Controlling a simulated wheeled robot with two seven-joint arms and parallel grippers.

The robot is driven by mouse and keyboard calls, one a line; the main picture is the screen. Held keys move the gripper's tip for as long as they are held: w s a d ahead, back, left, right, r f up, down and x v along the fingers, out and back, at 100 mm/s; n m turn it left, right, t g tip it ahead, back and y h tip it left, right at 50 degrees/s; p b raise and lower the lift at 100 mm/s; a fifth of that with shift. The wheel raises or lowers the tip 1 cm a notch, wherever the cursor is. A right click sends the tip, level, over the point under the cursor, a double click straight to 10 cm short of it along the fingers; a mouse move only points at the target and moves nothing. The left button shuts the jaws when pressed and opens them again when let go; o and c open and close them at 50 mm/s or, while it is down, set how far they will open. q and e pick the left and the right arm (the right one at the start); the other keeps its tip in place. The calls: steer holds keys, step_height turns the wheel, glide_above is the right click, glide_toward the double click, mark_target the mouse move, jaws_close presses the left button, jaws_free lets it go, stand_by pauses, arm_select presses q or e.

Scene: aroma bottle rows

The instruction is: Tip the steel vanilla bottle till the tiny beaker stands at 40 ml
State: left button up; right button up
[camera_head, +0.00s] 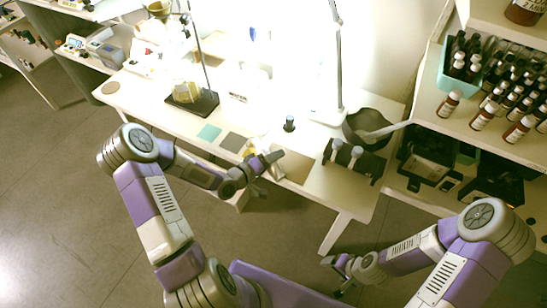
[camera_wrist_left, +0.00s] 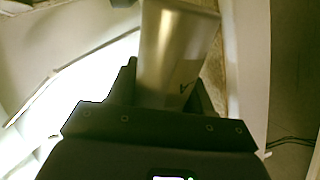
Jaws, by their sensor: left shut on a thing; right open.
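My left gripper (camera_head: 264,168) is at the front edge of the table, near its middle. In the left wrist view it is shut on a steel bottle (camera_wrist_left: 178,50), a smooth metal cylinder with a dark mark low on its side. The bottle is mostly hidden by the gripper in the head view, so its tilt is unclear. A small yellowish thing (camera_head: 249,151) shows just behind the left gripper; I cannot tell whether it is the tiny beaker. My right gripper (camera_head: 342,268) is open and empty, low in front of the table.
The white table (camera_head: 335,193) carries teal (camera_head: 209,132) and grey (camera_head: 234,142) mats, a dark-capped bottle (camera_head: 290,123), a flask on a black stand base (camera_head: 203,106) and a dark rack (camera_head: 352,163) at right. Shelves of brown bottles (camera_head: 482,116) stand right.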

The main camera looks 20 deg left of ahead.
arm_select(q)
steer(key=shift+w+a+r+n+p, duration=0.1)
steer(key=shift+r+n+p, duration=0.45)
steer(key=shift+p, duration=0.45)
stand_by(0.4)
steer(key=shift+f+m, duration=0.15)
steer(key=shift+m, duration=0.1)
steer(key=shift+r+n+g+p, duration=0.3)
steer(key=shift+r+n+p, duration=0.25)
steer(key=shift+p, duration=0.4)
stand_by(3.4)
steer(key=shift+f+m+b, duration=0.65)
steer(key=shift+f+b, duration=0.05)
steer(key=shift+b, duration=0.35)
steer(key=shift+f+m+b, duration=0.3)
steer(key=shift+m+b, duration=0.2)
steer(key=shift+b, duration=0.1)
steer(key=shift+r, duration=0.15)
